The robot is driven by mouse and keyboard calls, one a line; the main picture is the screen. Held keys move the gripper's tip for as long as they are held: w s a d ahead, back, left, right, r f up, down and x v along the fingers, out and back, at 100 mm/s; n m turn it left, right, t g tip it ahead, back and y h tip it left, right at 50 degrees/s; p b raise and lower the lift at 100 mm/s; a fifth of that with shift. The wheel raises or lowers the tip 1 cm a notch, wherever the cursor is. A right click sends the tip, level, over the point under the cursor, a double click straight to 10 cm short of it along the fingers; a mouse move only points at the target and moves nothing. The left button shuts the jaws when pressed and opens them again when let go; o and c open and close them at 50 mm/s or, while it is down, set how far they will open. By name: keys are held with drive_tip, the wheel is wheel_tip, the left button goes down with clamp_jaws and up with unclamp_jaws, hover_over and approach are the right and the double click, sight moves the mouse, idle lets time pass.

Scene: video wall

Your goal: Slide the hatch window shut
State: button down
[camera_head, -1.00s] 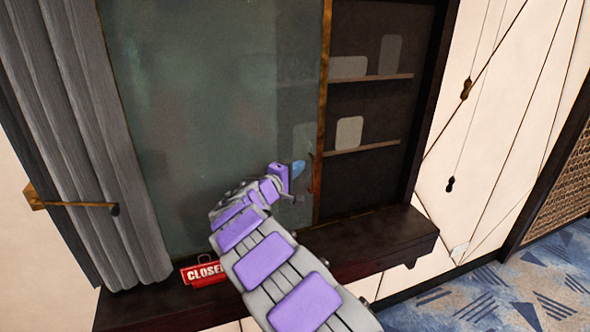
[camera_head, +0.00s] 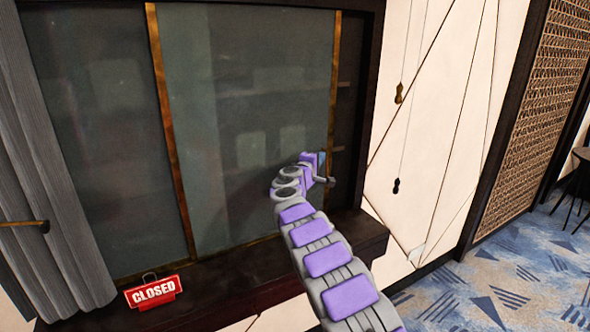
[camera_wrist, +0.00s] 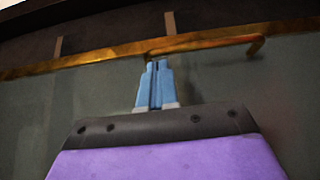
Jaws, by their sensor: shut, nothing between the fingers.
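The hatch window (camera_head: 250,110) is a greenish glass pane with brass edges, and only a narrow dark gap shows between its right edge and the right frame. Its brass edge bar and handle also show in the wrist view (camera_wrist: 205,42). My gripper (camera_head: 326,168) is at the pane's right edge, low down. In the wrist view its blue fingers (camera_wrist: 156,75) are together with nothing between them, and their tips are close to the brass handle. I cannot tell whether they touch it.
A red CLOSED sign (camera_head: 154,292) stands on the dark sill (camera_head: 245,287) at the left. A grey curtain (camera_head: 45,170) hangs at the left. Pull cords (camera_head: 398,95) hang on the pale wall to the right. Patterned carpet (camera_head: 500,275) is clear at the lower right.

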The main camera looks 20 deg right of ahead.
drive_tip(key=w+d+p, duration=0.2)
drive_tip(key=d+p, duration=0.2)
drive_tip(key=d, duration=0.7)
drive_tip(key=shift+w+d, duration=0.3)
drive_tip(key=shift+w, duration=0.05)
drive_tip(key=shift+s+d+f, duration=0.1)
drive_tip(key=shift+s+d, duration=0.05)
drive_tip(key=shift+d, duration=0.7)
drive_tip(key=shift+a, duration=0.1)
